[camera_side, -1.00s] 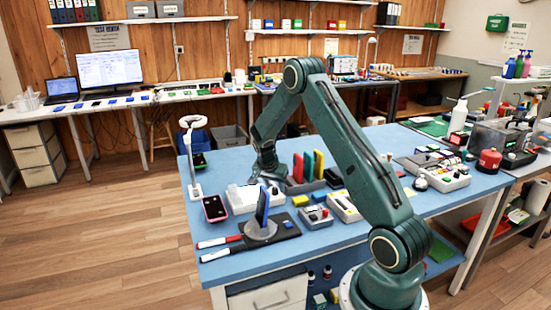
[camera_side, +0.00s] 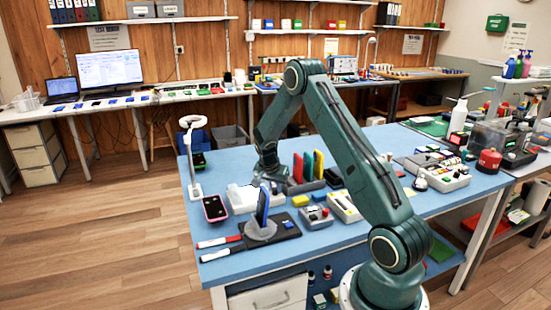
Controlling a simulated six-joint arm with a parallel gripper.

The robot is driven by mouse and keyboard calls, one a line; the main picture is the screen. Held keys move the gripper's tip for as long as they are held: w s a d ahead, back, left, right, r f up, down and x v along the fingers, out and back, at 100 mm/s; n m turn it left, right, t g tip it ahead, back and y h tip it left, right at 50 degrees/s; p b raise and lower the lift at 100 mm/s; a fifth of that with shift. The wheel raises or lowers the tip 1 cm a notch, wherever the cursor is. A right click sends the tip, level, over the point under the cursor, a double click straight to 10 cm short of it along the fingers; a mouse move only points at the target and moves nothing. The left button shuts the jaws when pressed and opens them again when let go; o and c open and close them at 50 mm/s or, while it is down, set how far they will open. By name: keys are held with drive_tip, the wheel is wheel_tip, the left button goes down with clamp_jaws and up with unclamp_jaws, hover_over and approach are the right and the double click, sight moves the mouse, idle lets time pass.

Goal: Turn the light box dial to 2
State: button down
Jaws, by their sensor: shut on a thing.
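The light box (camera_side: 240,203) is a low white box on the blue table, left of centre, with a pale upper face. My gripper (camera_side: 268,179) points down at the right end of the light box, behind the upright blue phone. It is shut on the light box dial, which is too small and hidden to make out. The dial's pointer and numbers cannot be read from this view.
The blue phone (camera_side: 263,206) stands upright on a round grey stand (camera_side: 260,231) in front of the light box. Coloured upright slabs (camera_side: 308,166) and small devices (camera_side: 343,206) are close on the right.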

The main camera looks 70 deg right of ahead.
drive_tip(key=shift+n, duration=0.4)
drive_tip(key=c, duration=1.3)
unclamp_jaws()
drive_tip(key=shift+r, duration=0.1)
drive_tip(key=v, duration=1.3)
drive_tip(key=shift+s+a+r, duration=0.15)
drive_tip(key=shift+s+r, duration=0.15)
drive_tip(key=shift+o, duration=0.2)
